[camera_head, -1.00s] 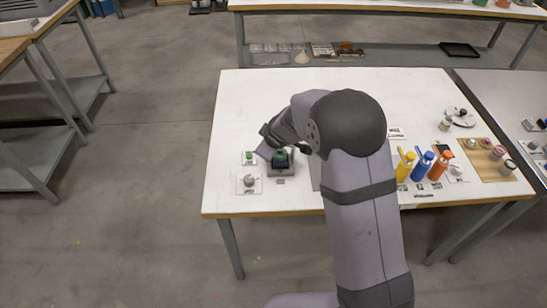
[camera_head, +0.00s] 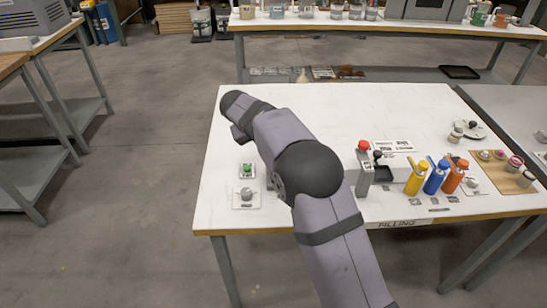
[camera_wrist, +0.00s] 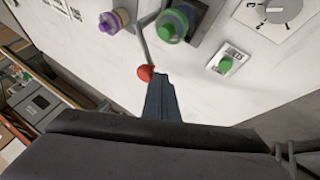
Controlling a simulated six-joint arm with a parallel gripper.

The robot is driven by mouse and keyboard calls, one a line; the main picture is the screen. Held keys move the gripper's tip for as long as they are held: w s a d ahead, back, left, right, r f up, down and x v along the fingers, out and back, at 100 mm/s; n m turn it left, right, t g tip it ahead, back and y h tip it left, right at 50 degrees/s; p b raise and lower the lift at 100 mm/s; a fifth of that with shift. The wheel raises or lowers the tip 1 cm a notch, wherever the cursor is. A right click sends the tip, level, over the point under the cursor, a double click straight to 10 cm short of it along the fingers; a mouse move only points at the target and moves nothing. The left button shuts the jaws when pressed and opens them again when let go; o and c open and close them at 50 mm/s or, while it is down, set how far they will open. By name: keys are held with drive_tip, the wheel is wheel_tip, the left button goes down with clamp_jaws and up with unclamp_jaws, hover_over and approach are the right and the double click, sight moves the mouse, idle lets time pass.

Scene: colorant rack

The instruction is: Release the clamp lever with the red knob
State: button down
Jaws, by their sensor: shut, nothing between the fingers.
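In the wrist view the red knob (camera_wrist: 145,72) sits at the end of a thin grey clamp lever (camera_wrist: 146,44). The lever runs up toward a dark base (camera_wrist: 207,16) that holds a green-capped bottle (camera_wrist: 173,25). My gripper (camera_wrist: 160,76) is shut and empty. Its tip is right beside the knob on the right; I cannot tell whether they touch. In the head view my arm hides the gripper, the lever and the bottle.
A green button (camera_wrist: 225,64) on a plate and a grey dial (camera_wrist: 284,8) lie to the right in the wrist view. A purple-and-yellow item (camera_wrist: 112,21) is left of the lever. Yellow (camera_head: 417,177), blue (camera_head: 436,176) and orange (camera_head: 455,175) bottles stand on the table's right side.

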drive_tip(key=shift+w+d+m+p, duration=0.5)
drive_tip(key=shift+w+d+p, duration=0.3)
drive_tip(key=shift+w+d, duration=0.6)
drive_tip(key=shift+w, duration=0.1)
drive_tip(key=shift+a, duration=0.15)
drive_tip(key=s+a+r+p, duration=0.1)
drive_tip(key=s+a+r, duration=0.1)
drive_tip(key=a+r, duration=0.6)
drive_tip(key=shift+s+a+p, duration=0.4)
drive_tip(key=shift+a, duration=0.05)
